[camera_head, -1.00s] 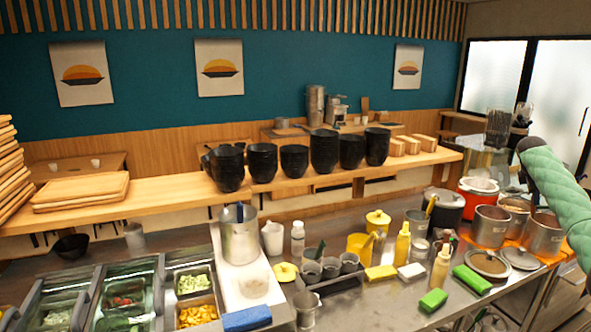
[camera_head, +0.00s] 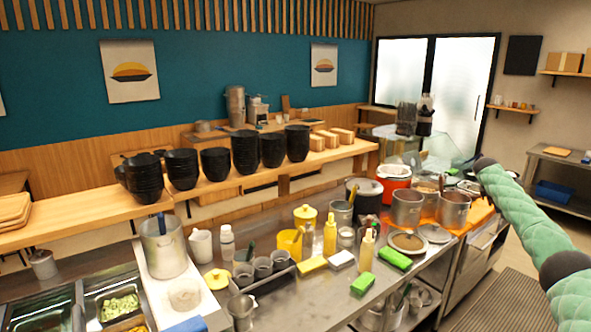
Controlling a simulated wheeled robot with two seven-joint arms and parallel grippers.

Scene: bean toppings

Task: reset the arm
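My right arm, in a green quilted sleeve with dark joints, comes in from the lower right of the head view. It reaches up to a dark joint beside the pots at the right end of the counter. No gripper fingers show at its visible end. My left arm and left gripper are out of view. The metal counter (camera_head: 312,307) holds a tall steel pot (camera_head: 164,252), an orange-red cooker (camera_head: 396,183), two steel pots on an orange mat, yellow bottles and green sponges.
A wooden shelf (camera_head: 225,187) with several stacks of black bowls (camera_head: 245,150) runs behind the counter. Topping bins (camera_head: 120,307) sit at the lower left. Open floor (camera_head: 497,303) with a dark mat lies right of the counter, before a metal side table (camera_head: 560,168).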

